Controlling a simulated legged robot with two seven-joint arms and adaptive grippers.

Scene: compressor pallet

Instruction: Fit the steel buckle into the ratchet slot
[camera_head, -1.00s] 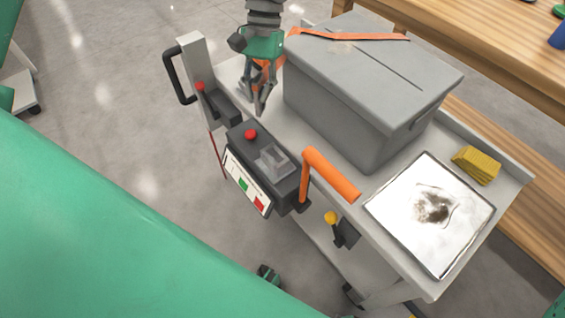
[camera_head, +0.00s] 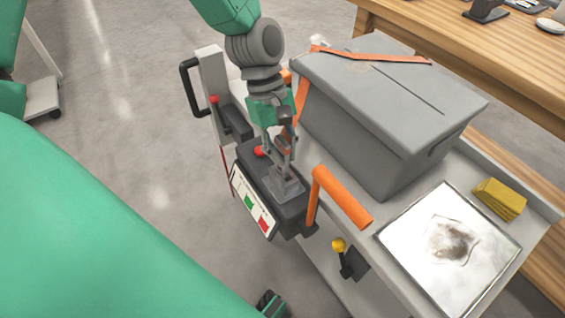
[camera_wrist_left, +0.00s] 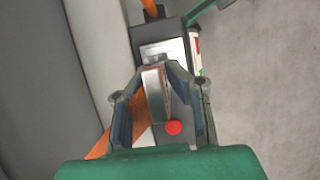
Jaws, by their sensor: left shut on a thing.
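My left gripper (camera_head: 283,168) reaches down from the top over the black ratchet unit (camera_head: 262,178). It is shut on the steel buckle (camera_wrist_left: 154,92), a grey metal plate between the fingers in the left wrist view. The orange strap (camera_head: 302,98) runs from the box lid down toward the gripper. The grey slot block (camera_head: 288,187) sits on the ratchet unit, just below the fingertips. The fingers hide most of the buckle in the head view; I cannot tell whether it touches the slot. My right gripper is out of view.
A large grey box (camera_head: 385,115) stands close to the right of the gripper. An orange lever (camera_head: 343,199) rises beside the ratchet unit. A red button (camera_head: 260,151) lies close to the fingers. A metal tray (camera_head: 450,245) and yellow pads (camera_head: 499,198) lie at right.

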